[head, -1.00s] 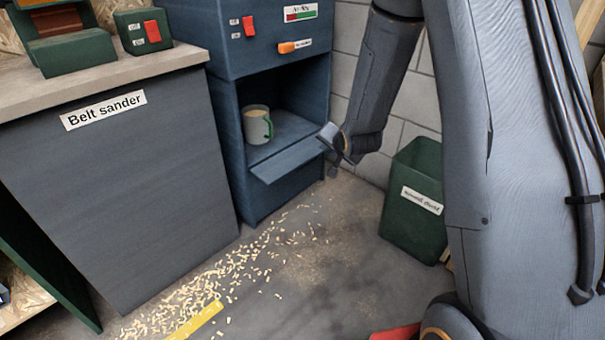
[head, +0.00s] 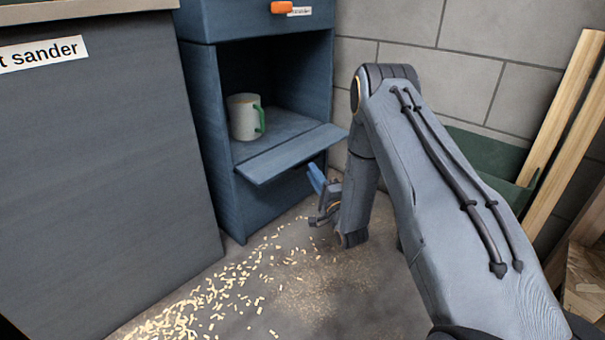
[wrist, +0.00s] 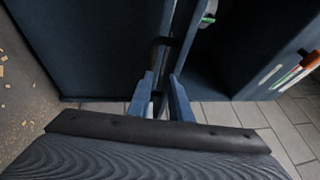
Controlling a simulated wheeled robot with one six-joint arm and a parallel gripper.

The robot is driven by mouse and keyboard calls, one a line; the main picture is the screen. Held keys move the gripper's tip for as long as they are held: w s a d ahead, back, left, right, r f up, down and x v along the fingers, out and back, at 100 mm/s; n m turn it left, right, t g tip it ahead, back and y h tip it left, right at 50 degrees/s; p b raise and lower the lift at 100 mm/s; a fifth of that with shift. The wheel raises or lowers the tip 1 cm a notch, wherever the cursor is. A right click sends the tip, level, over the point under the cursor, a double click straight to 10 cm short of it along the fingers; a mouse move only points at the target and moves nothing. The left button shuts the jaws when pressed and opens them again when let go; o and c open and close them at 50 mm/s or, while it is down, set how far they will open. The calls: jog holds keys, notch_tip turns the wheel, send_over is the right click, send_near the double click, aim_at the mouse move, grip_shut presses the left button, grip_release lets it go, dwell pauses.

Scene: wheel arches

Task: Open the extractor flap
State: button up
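The extractor is a dark blue cabinet (head: 212,190) with an open bay. Its flap (head: 292,155) hangs outward from the bay's lower edge, roughly level and sloping a little. In the wrist view the flap (wrist: 181,35) shows nearly edge-on as a narrow strip ahead of the fingers. My gripper (head: 314,195) is below the flap's right end in the head view, with a blue finger near its underside.
A pale mug (head: 241,118) with a green handle stands inside the bay. An orange handle (head: 282,7) is above it. The belt sander bench (head: 100,150) is at left. A green bin (head: 485,160) and wooden planks (head: 565,130) stand at right. Wood chips (head: 215,300) litter the floor.

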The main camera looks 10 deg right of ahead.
aim_at(304, 164)
jog(key=shift+m+t+y, duration=0.3)
jog(key=shift+m+t, duration=0.1)
jog(key=shift+w+a+f+b, duration=0.1)
jog(key=shift+w+a+b, duration=0.2)
jog(key=shift+w+b, duration=0.8)
jog(key=shift+w+a+b, duration=0.3)
jog(key=shift+w+b, duration=0.4)
jog(key=shift+w, duration=0.75)
jog(key=shift+w+a+f+b, duration=0.1)
jog(key=shift+w+a+b, duration=0.2)
jog(key=shift+w+b, duration=0.8)
jog(key=shift+w, duration=0.15)
grip_shut()
